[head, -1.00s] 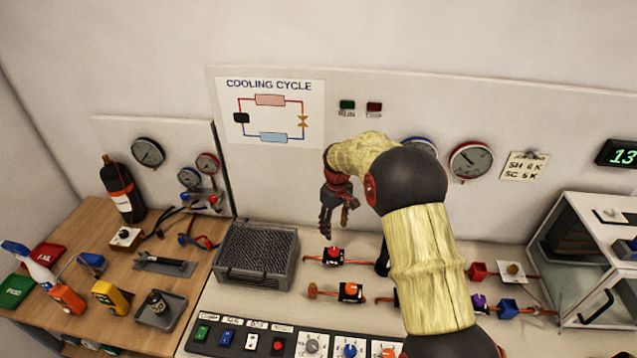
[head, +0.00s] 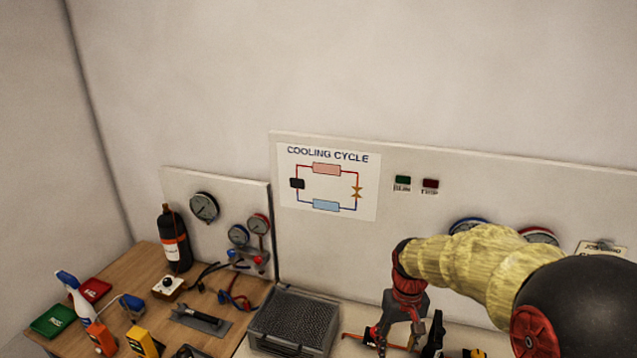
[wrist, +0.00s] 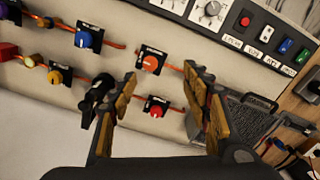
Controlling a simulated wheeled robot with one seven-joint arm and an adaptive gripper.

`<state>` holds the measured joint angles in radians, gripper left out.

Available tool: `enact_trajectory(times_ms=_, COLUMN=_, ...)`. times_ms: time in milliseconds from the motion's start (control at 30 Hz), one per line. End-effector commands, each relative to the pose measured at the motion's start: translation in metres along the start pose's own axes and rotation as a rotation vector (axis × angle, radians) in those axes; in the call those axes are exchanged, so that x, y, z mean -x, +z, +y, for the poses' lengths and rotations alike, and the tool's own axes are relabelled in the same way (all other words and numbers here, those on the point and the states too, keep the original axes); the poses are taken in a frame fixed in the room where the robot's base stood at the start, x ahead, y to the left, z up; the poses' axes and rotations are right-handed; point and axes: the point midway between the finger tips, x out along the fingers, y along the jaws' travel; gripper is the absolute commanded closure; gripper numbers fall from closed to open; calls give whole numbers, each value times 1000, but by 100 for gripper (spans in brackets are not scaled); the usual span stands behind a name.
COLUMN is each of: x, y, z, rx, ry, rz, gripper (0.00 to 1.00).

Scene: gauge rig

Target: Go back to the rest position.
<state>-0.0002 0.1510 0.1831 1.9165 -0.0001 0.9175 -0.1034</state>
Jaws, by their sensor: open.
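My gripper (head: 402,340) hangs downward in front of the white panel at the lower right of the head view. In the wrist view my gripper (wrist: 166,88) shows its two fingers spread apart with nothing between the tips. Beyond the fingers lie an orange-handled valve (wrist: 152,61) and a red-handled valve (wrist: 155,106) on the bench, both apart from the fingers. A black object (wrist: 97,93) shows right beside the left finger; I cannot tell whether they touch.
A grey finned box (head: 294,318) stands left of my gripper. Several valves, including a blue one (wrist: 84,39), line the rig. A wooden table (head: 150,262) holds a black bottle (head: 174,240) and tools. The wall above the cooling cycle chart (head: 327,182) is clear.

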Motion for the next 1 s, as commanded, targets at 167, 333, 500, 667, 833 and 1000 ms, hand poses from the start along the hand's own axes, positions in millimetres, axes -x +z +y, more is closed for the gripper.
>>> enact_trajectory(times_ms=167, x=24, y=47, z=-5, rx=-42, ry=5, rz=55, gripper=52)
enact_trajectory(times_ms=333, x=40, y=89, z=-9, rx=-73, ry=7, rz=111, gripper=52)
enact_trajectory(times_ms=500, x=50, y=129, z=-13, rx=-94, ry=10, rz=173, gripper=52)
enact_trajectory(times_ms=667, x=55, y=163, z=-17, rx=-104, ry=12, rz=240, gripper=52)
enact_trajectory(times_ms=833, x=58, y=194, z=-20, rx=-103, ry=17, rz=322, gripper=52)
enact_trajectory(times_ms=1000, x=67, y=214, z=-22, rx=-102, ry=22, rz=417, gripper=52)
